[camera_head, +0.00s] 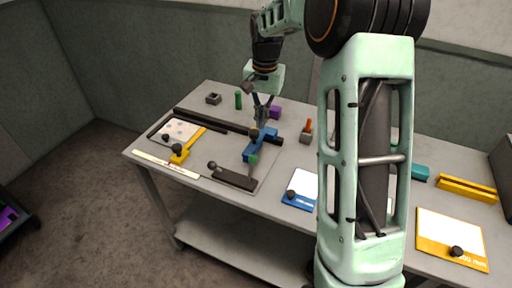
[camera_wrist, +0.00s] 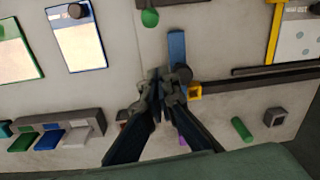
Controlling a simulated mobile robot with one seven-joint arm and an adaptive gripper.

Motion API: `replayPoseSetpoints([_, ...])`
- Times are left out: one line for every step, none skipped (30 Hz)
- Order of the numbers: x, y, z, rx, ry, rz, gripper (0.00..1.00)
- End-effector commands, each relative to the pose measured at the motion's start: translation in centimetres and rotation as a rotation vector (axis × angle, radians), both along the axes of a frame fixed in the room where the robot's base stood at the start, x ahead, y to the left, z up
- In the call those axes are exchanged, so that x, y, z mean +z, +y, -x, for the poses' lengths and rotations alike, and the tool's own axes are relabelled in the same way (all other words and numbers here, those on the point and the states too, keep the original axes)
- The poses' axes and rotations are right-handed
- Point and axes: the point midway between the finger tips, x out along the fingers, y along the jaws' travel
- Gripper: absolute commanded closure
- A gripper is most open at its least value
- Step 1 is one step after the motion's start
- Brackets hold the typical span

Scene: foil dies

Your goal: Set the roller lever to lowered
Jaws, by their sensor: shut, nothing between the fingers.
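My gripper (camera_head: 262,121) points down over the blue bar (camera_head: 262,146) on the grey board, its fingers shut and empty. In the wrist view the fingertips (camera_wrist: 165,84) are beside the end of the blue bar (camera_wrist: 177,48) and a dark round knob (camera_wrist: 184,73); I cannot tell whether they touch. The green knob (camera_wrist: 150,18) also shows in the wrist view. No label shows which part is the roller lever.
A yellow handle (camera_head: 188,145), a dark rail (camera_head: 200,121) and a spotted white sheet (camera_head: 178,132) lie left. A blue-edged card (camera_head: 302,190) lies right. My arm hides part of the table.

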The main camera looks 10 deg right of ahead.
Motion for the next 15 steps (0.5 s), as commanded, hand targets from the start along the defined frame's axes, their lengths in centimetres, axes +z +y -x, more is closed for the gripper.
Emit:
replayPoseSetpoints([-0.1, 0.0, 0.0, 0.000, 0.000, 0.000, 1.00])
replayPoseSetpoints([-0.1, 0.0, 0.0, 0.001, 0.000, 0.000, 1.00])
replayPoseSetpoints([-0.3, 0.0, 0.0, 0.001, 0.001, 0.000, 1.00])
replayPoseSetpoints([-0.5, 0.0, 0.0, 0.001, 0.002, 0.000, 1.00])
replayPoseSetpoints([-0.8, 0.0, 0.0, 0.001, 0.004, 0.000, 1.00])
replayPoseSetpoints([-1.2, 0.0, 0.0, 0.001, 0.004, 0.000, 1.00])
replayPoseSetpoints([-1.6, 0.0, 0.0, 0.002, 0.004, 0.000, 1.00])
replayPoseSetpoints([-2.1, 0.0, 0.0, 0.002, 0.004, 0.000, 1.00])
replayPoseSetpoints([-2.8, 0.1, 0.0, 0.002, 0.004, 0.000, 1.00])
replayPoseSetpoints([-3.5, 0.1, 0.0, 0.002, 0.005, 0.000, 1.00])
replayPoseSetpoints([-4.1, 0.1, -0.1, 0.001, 0.005, -0.001, 1.00])
replayPoseSetpoints([-5.0, 0.1, -0.1, 0.001, 0.006, -0.001, 1.00])
replayPoseSetpoints([-5.6, 0.2, -0.1, 0.001, 0.006, -0.001, 1.00])
replayPoseSetpoints([-6.3, 0.2, -0.2, 0.001, 0.005, -0.001, 1.00])
replayPoseSetpoints([-7.2, 0.2, -0.2, 0.001, 0.005, -0.001, 1.00])
